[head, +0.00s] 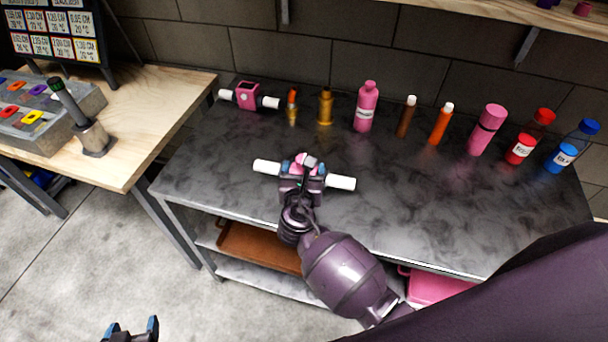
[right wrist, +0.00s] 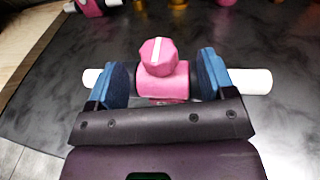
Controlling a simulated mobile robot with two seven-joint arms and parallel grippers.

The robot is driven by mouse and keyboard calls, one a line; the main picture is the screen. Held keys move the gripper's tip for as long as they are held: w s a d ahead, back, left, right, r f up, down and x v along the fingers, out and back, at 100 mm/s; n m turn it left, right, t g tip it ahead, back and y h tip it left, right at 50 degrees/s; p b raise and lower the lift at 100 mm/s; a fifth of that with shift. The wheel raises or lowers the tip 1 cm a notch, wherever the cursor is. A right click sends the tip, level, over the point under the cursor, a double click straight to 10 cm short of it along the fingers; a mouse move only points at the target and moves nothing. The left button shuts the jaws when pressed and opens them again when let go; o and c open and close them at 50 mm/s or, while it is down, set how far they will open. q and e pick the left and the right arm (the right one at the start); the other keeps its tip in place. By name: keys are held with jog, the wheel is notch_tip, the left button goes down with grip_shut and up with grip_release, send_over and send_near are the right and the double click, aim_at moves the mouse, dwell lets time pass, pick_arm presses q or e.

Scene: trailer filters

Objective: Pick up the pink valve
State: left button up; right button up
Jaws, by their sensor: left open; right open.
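The pink valve shows in the right wrist view (right wrist: 165,82), with a faceted pink knob with a white stripe and a white pipe end on each side. In the head view its white pipe (head: 341,183) lies on the dark table near the front left. My right gripper (head: 302,178) is open, its blue fingers on either side of the pink body, also seen in the right wrist view (right wrist: 168,85). Gaps show between fingers and pink body. My left gripper (head: 132,330) is open and empty over the floor at the bottom left; its fingertips show.
On the dark table (head: 430,215), a pink boxy part (head: 247,95) with white pipe ends stands at the back left. Several bottles, including a pink bottle (head: 366,108), line the back. A wooden table (head: 150,110) with a control box (head: 40,108) is at left.

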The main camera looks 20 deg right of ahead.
jog(key=shift+f+x, duration=0.2)
jog(key=shift+x, duration=2.15)
jog(key=shift+a, duration=0.2)
jog(key=c, duration=1.3)
grip_shut()
jog(key=shift+r, duration=0.15)
